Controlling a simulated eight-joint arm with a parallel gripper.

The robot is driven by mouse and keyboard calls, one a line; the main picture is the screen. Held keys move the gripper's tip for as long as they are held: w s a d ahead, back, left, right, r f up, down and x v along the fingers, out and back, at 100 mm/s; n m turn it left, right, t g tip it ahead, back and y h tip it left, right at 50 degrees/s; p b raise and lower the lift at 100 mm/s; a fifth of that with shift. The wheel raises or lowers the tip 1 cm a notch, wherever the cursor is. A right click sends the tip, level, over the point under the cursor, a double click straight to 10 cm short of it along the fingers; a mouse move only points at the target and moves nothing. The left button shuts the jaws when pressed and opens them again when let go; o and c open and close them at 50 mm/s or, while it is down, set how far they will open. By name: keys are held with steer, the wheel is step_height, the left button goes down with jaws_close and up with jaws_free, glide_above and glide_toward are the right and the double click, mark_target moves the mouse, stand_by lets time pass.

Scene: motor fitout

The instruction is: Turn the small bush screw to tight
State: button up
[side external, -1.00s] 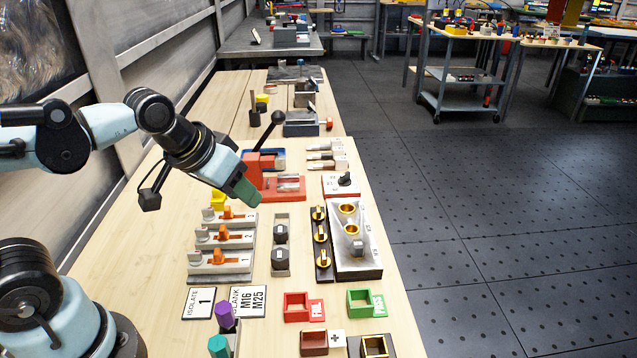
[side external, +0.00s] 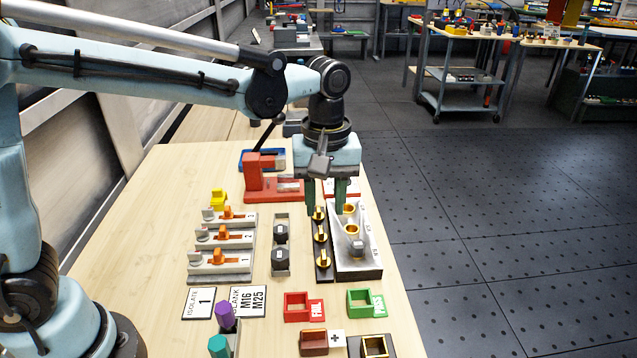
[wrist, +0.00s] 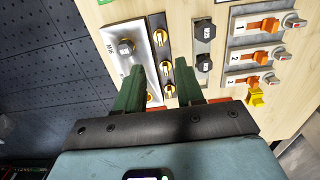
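Three brass winged screws stand in a row on a black strip (side external: 325,273): near (side external: 323,257), middle (side external: 320,234) and far (side external: 318,213). I cannot tell which is the small bush screw. A pale plate (side external: 371,262) beside the strip holds brass bushes (side external: 351,230) and a grey hex plug (side external: 357,247). My gripper (side external: 326,208) points down over the far end of strip and plate, its green fingers apart. In the wrist view my gripper (wrist: 158,75) has the far screw (wrist: 169,91) showing between its fingers; contact cannot be told.
A black-capped holder (side external: 281,246) and orange-handled switches (side external: 220,257) stand to the left. A red fixture (side external: 262,186) is behind. Red (side external: 297,306) and green (side external: 360,302) trays lie in front. The wood left of the switches is clear.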

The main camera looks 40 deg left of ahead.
mark_target(324, 254)
step_height(324, 254, down, 11)
steer(key=shift+f, duration=0.2)
stand_by(0.3)
jaws_close()
